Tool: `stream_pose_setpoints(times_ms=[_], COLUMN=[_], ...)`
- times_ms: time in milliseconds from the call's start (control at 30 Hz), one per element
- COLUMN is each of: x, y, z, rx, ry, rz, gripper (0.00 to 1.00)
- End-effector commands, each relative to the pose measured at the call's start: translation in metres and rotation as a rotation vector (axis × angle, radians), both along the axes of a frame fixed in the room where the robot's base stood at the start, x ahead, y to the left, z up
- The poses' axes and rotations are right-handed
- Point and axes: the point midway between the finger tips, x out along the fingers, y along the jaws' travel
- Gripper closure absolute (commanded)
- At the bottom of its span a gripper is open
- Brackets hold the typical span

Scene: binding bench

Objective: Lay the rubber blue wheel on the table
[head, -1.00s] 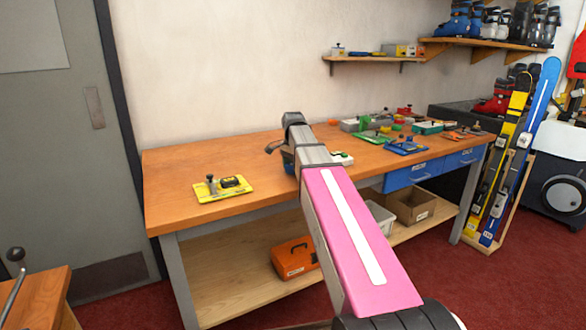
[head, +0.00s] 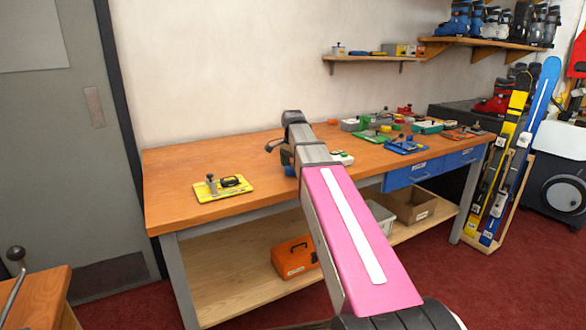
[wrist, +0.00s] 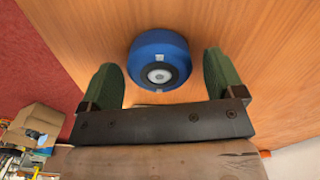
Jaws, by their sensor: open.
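The blue wheel (wrist: 150,48) shows in the wrist view, with a grey hub facing the camera and wood tabletop around it. My gripper (wrist: 160,72) is open, one green finger on each side of the wheel. Gaps show between the fingers and the wheel, so it is not gripped. I cannot tell whether the wheel lies flat or stands on its tread. In the head view my arm hides most of that spot, and only a small blue patch shows beside it. The table (head: 172,170) is the long orange-brown wooden bench.
A yellow plate with a black part (head: 222,188) lies on the bench's left part. Several small coloured fixtures (head: 405,146) crowd the right part. Bare wood lies around the yellow plate. An orange toolbox (head: 295,258) and a cardboard box (head: 415,207) sit on the lower shelf.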

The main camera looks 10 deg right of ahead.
Motion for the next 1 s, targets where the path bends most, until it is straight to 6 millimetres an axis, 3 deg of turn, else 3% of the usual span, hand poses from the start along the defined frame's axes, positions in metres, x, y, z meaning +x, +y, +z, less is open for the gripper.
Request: stream_pose_setpoints(times_ms=[533, 733, 1000], x=[0.001, 0.001, 0.000], y=[0.000, 0.000, 0.000], z=[0.093, 0.109, 0.112], rx=[0.000, 0.000, 0.000], ry=[-0.002, -0.001, 0.000], rz=[0.000, 0.000, 0.000], gripper=[0.12, 0.12, 0.12])
